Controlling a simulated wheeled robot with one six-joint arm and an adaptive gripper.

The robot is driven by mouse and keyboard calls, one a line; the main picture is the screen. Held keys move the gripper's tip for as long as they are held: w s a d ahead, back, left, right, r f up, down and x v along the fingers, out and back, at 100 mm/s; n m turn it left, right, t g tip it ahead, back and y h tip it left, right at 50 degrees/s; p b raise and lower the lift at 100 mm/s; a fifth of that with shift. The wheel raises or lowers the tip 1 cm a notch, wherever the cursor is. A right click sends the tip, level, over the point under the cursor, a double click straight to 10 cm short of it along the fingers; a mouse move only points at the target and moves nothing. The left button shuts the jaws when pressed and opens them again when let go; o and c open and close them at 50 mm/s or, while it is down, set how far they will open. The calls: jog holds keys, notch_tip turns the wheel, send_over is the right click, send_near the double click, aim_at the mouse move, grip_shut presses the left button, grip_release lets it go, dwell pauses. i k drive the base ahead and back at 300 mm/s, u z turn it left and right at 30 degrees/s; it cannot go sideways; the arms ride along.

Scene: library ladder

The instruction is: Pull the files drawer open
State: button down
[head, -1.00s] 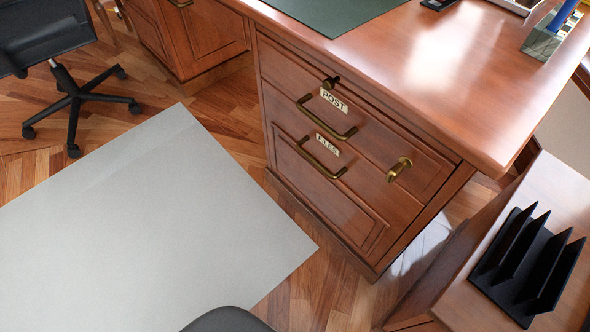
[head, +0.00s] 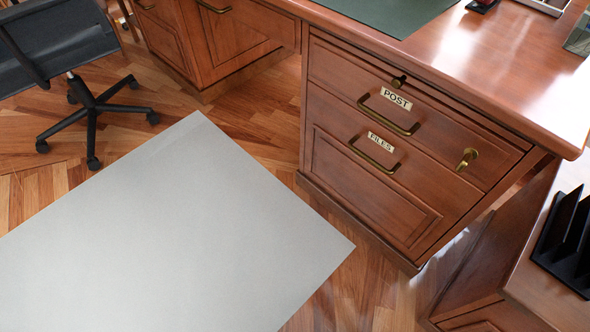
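The files drawer (head: 365,190) is the lower front of the wooden desk pedestal, at the right of the head view. Its front looks flush with the pedestal, so it appears shut. A brass bar handle (head: 372,160) runs across its upper part, just below a white label reading FILES (head: 382,142). Above it is the post drawer (head: 440,140) with its own brass handle (head: 388,116) and a POST label (head: 396,98). My gripper is not in the head view, and nothing touches either handle.
A grey mat (head: 180,235) lies on the wooden floor before the pedestal. A black swivel chair (head: 85,105) stands at the left. A brass lock piece (head: 467,158) sticks out of the pedestal's right side of the front. A low wooden cabinet (head: 535,260) stands close at the right.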

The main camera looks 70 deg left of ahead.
aim_at(408, 197)
jog(key=u, duration=2.05)
jog(key=i, duration=0.5)
jog(key=k, duration=1)
jog(key=u, duration=1.45)
jog(key=i, duration=1)
jog(key=z, duration=2.05)
